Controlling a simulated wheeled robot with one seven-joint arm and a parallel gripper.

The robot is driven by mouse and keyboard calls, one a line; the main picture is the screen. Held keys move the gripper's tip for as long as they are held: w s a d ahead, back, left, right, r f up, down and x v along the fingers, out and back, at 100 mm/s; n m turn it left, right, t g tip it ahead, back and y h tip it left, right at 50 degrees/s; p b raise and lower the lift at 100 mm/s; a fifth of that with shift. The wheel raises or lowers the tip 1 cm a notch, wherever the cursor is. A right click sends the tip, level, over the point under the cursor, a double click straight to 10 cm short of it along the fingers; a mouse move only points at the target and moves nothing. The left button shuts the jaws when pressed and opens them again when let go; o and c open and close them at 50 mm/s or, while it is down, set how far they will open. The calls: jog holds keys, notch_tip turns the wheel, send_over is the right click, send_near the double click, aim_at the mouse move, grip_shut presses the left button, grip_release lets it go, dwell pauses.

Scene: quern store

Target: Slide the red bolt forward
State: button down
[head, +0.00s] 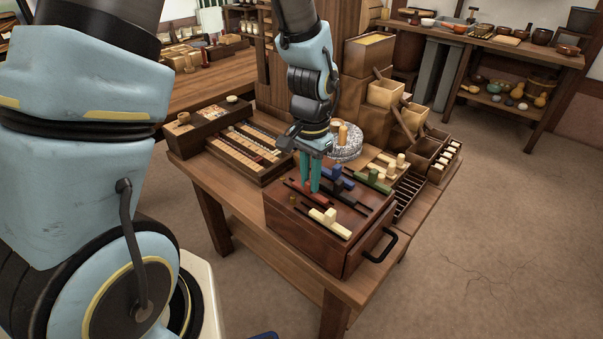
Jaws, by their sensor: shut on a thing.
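The red bolt (318,198) lies in a slot on top of the dark reddish-brown wooden box (310,245), which stands on the table. My gripper (310,187) points down from above, and its teal fingers are shut on the red bolt. The fingers hide part of the bolt, including the place where they grip it. A cream bolt (329,217) lies in front of the red one. A blue bolt (340,179) lies just behind my fingers, and a green bolt (375,180) is farther right.
A compartment tray (243,150) is at the left and a round patterned object (346,145) behind my gripper. Small wooden bins (384,92) rise at the back right. The floor (480,230) at right is clear.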

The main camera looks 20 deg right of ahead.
aim_at(316, 195)
jog(key=shift+s+d, duration=0.45)
jog(key=shift+s, duration=0.3)
jog(key=c, duration=0.8)
grip_release()
notch_tip(316, 195, up, 11)
